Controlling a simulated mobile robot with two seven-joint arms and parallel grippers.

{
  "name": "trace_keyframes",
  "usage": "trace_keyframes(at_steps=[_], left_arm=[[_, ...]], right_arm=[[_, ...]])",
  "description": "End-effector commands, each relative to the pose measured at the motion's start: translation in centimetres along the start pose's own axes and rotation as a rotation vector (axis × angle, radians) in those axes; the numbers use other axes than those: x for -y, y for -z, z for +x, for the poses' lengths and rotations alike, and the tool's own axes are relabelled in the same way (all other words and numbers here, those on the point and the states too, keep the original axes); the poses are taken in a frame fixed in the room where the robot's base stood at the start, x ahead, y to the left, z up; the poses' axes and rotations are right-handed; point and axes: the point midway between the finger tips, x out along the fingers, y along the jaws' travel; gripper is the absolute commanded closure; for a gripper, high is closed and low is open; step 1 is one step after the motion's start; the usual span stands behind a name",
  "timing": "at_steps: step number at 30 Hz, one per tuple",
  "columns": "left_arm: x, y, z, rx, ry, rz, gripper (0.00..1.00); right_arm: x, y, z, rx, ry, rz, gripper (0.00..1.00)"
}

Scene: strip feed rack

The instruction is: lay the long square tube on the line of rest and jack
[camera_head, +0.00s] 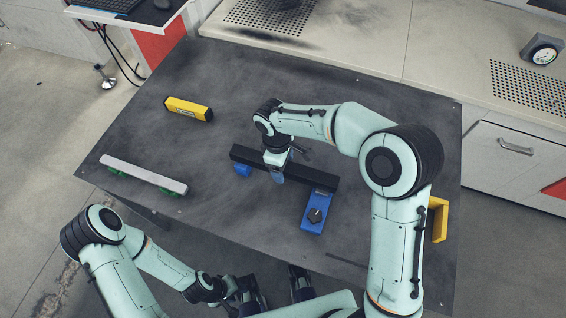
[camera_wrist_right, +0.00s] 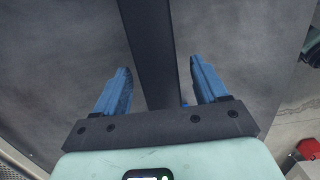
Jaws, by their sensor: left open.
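The long square tube (camera_head: 310,175) is black and lies slantwise near the middle of the table. Its left end is at the small blue rest (camera_head: 243,170) and its right end at the blue jack (camera_head: 313,217), which has a dark knob. I cannot tell whether the tube bears on both. My right gripper (camera_head: 277,172) is over the tube's middle. In the right wrist view the tube (camera_wrist_right: 150,50) passes between the open blue fingers (camera_wrist_right: 160,88), with a gap on each side. My left gripper (camera_head: 247,296) is open, low in the head view, away from the tube.
A light grey bar (camera_head: 143,174) with green parts under it lies at the table's left. A yellow block (camera_head: 189,109) lies at the back left. A yellow bracket (camera_head: 440,219) is at the right edge, beside my right arm. A dial gauge (camera_head: 541,51) stands on the bench behind.

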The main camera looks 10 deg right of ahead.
Motion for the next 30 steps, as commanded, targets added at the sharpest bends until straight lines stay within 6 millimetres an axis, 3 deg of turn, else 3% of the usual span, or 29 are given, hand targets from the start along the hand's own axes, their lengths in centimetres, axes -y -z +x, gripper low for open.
trace_keyframes(at_steps=[8,21,30], left_arm=[[-0.1,0.0,-0.3,0.000,0.000,0.000,0.57],[-0.6,0.1,-1.6,-0.004,-0.002,0.002,0.57],[-0.7,0.1,-1.9,-0.006,-0.002,0.002,0.57]], right_arm=[[-0.1,0.0,-1.3,-0.002,-0.002,0.000,0.27],[0.0,0.0,-10.2,-0.004,-0.002,0.000,0.27],[0.0,0.0,-12.4,0.000,0.000,0.000,0.27]])
